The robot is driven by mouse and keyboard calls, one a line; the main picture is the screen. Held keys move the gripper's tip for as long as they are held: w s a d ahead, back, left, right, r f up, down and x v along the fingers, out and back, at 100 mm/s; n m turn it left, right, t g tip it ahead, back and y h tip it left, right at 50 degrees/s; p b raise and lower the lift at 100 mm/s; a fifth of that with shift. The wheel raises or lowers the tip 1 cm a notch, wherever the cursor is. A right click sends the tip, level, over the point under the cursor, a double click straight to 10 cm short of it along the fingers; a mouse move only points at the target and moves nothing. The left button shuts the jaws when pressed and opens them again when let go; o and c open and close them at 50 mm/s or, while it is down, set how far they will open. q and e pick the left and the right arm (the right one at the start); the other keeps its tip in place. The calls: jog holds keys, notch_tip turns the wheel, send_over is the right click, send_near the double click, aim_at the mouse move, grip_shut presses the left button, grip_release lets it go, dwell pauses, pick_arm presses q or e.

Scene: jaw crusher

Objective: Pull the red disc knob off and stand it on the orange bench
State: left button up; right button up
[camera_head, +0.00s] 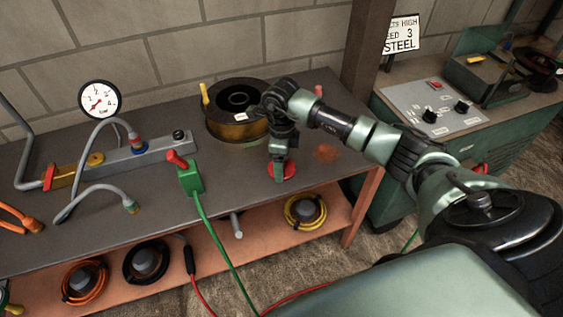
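A red disc knob (289,169) is at the tip of my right gripper (279,175), over the front part of the bench's grey top (240,177). The fingers point down and cover part of the disc. I cannot tell whether they are closed on it, or whether the disc touches the bench top. The bench has an orange lower shelf (180,258) and an orange leg (361,207). My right arm reaches in from the right across the bench's right end. My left gripper is not in view.
A cable spool (237,128) stands behind the gripper. A green clamp with a red top (190,178) is to its left. A manifold (120,160) with a gauge (99,100) and hoses fills the left back. A welding machine (432,108) stands at right. An orange patch (326,153) marks the top.

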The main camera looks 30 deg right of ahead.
jog(key=o, duration=2)
notch_tip(320, 180, up, 8)
jog(key=shift+f+b, duration=0.1)
jog(key=shift+b, duration=0.45)
jog(key=shift+s+f, duration=0.1)
